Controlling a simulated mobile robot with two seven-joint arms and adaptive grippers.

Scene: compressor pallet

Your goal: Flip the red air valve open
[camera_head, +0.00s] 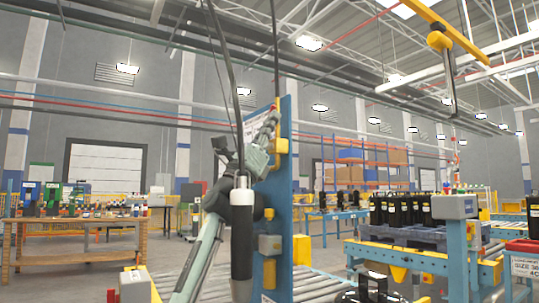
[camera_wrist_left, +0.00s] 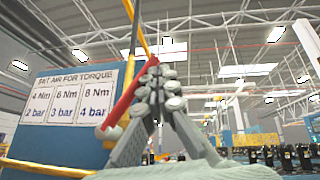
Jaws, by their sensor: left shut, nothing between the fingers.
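The red valve lever (camera_wrist_left: 122,105) shows in the left wrist view as a slanted bar just left of my left gripper (camera_wrist_left: 160,80). The gripper's fingers are shut and empty, with their tips together beside the upper end of the lever. Whether they touch it I cannot tell. In the head view my left gripper (camera_head: 270,122) is raised at the upper edge of the blue panel (camera_head: 285,200). The lever is too small to make out clearly there. My right gripper is not in view.
A sign with pressure and torque values (camera_wrist_left: 70,100) is left of the lever. A black hanging tool (camera_head: 241,230) on a cable is in front of my left arm. A roller conveyor (camera_head: 315,285) runs below the panel. A workbench (camera_head: 80,225) stands at left.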

